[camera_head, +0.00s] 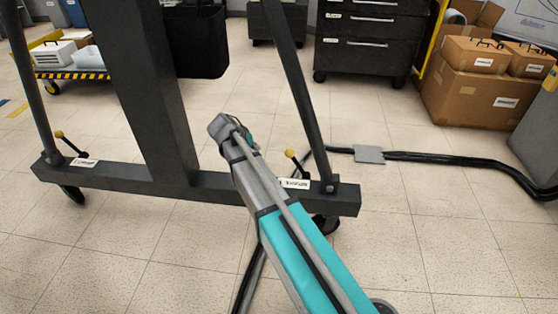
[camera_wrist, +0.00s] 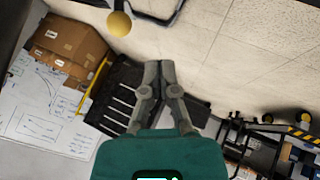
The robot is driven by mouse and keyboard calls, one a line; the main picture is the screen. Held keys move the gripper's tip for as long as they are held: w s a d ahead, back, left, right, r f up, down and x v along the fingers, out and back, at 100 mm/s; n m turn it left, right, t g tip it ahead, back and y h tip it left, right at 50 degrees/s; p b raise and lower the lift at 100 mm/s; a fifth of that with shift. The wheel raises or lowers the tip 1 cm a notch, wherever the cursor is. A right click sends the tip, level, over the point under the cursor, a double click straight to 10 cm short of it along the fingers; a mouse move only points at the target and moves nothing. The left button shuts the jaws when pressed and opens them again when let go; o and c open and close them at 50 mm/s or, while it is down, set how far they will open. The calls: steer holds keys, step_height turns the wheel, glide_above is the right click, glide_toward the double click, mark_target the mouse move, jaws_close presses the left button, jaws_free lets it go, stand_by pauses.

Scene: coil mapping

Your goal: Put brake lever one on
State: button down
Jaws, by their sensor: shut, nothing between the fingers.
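A dark grey wheeled frame stands in the head view, its base beam (camera_head: 110,178) running across the middle. Two brake levers with yellow ball knobs rise from the beam, a left lever (camera_head: 59,134) and a right lever (camera_head: 290,153). Each has a small white label beside it, too small to read, so I cannot tell which is lever one. In the wrist view my gripper (camera_wrist: 160,66) is shut and empty, its fingertips together. A yellow knob (camera_wrist: 119,24) is up and left of the fingertips, apart from them. In the head view my gripper's fingers cannot be made out.
A black cable (camera_head: 450,160) with a grey plate (camera_head: 369,154) runs along the floor at the right. Cardboard boxes (camera_head: 470,95) stand at the back right, a dark drawer cabinet (camera_head: 368,45) at the back. A yellow-black striped cart (camera_head: 70,74) is at the left.

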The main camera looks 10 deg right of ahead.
steer(key=shift+w+f, duration=0.15)
steer(key=shift+f, duration=0.05)
stand_by(0.4)
steer(key=w+d+f+b, duration=0.2)
steer(key=d+f+b, duration=0.4)
steer(key=d, duration=0.3)
steer(key=shift+w+f+b, duration=0.35)
steer(key=shift+w+b, duration=0.05)
steer(key=shift+b, duration=0.05)
stand_by(0.4)
steer(key=shift+r, duration=0.15)
